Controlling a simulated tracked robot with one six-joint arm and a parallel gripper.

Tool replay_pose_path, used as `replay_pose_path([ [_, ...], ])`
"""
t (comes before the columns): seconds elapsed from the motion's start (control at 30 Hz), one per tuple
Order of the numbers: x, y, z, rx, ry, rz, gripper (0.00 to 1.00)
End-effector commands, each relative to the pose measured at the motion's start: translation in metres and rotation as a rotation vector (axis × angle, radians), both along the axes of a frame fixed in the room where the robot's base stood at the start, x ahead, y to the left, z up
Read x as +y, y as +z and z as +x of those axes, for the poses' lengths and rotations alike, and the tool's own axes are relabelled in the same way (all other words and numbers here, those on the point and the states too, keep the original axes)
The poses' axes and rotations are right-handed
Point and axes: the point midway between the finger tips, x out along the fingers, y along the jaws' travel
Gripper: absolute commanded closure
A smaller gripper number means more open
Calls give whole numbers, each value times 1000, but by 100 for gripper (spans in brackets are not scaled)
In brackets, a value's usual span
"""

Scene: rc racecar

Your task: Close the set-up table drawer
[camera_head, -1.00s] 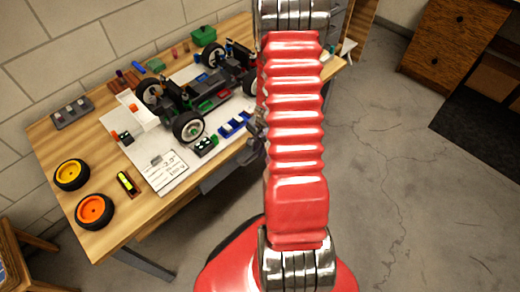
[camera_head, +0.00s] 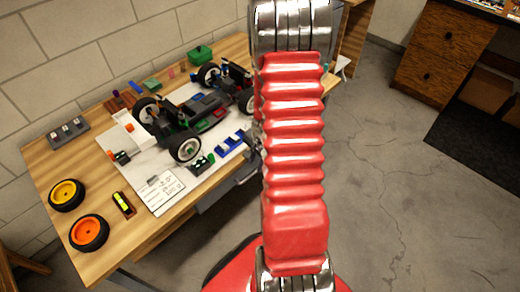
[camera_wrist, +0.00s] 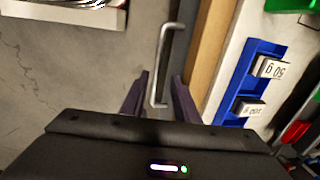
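The set-up table (camera_head: 42,168) is wooden and stands at the left in the head view. Its grey drawer (camera_head: 222,192) shows under the front edge, partly hidden behind my arm, and seems to stick out a little. In the wrist view the drawer's metal bar handle (camera_wrist: 165,60) runs upright in the picture. My gripper (camera_wrist: 160,76) is open, with one dark finger on each side of the handle's lower part. I cannot tell whether a finger touches the handle. In the head view my gripper is mostly hidden behind my red arm.
An RC car chassis (camera_head: 190,118), a blue tray (camera_head: 230,146), a yellow wheel (camera_head: 66,195) and an orange wheel (camera_head: 89,232) are on the tabletop. A wooden drawer cabinet (camera_head: 440,55) stands at the back right. The concrete floor (camera_head: 400,190) is clear on the right.

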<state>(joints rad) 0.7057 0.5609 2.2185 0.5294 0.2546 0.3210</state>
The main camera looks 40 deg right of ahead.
Motion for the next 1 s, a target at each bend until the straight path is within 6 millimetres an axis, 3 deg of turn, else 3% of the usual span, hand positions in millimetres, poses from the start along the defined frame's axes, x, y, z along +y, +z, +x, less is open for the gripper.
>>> replay_pose_path([
  [0.7,-1,83,-16,-1,-3,0,72],
  [1.0,-1,99,-20,1,-3,1,72],
])
